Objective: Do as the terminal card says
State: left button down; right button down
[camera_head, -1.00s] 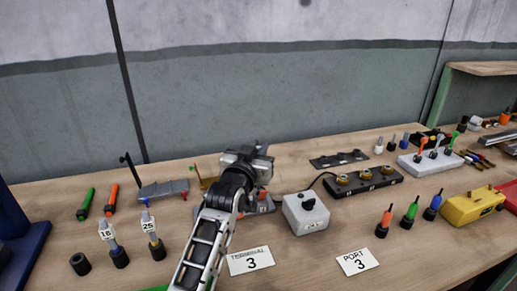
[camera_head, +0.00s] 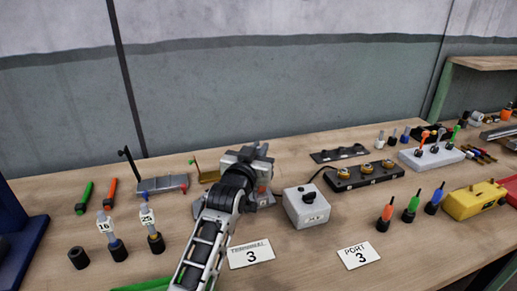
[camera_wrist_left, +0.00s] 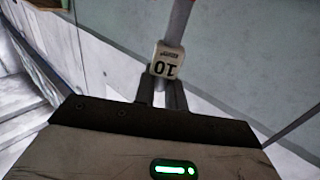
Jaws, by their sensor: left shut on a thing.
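The terminal card (camera_head: 250,254) reads TERMINAL 3 and lies at the bench front; the port card (camera_head: 358,255) reads PORT 3. My left gripper (camera_head: 262,152) is over the middle of the bench. In the left wrist view its fingers (camera_wrist_left: 162,92) are shut on a grey-shafted tool with a white tag marked 10 (camera_wrist_left: 167,62). The arm mostly hides this tool in the head view. Similar tools tagged 16 (camera_head: 104,228) and 25 (camera_head: 147,220) stand upright in black holders at left. A black block with brass terminals (camera_head: 364,175) sits right of the gripper. My right gripper is not in view.
A grey box with a black knob (camera_head: 307,206) stands close right of my gripper. An empty black holder (camera_head: 79,259) is at front left. Orange, green and blue-tipped tools (camera_head: 411,208) and a yellow box (camera_head: 474,200) stand at right. Bare bench lies front right.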

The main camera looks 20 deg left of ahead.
pick_arm(q)
jog(key=shift+f+b, duration=0.5)
jog(key=shift+f, duration=0.4)
jog(key=c, duration=1.4)
grip_release()
jog(key=shift+o, duration=0.2)
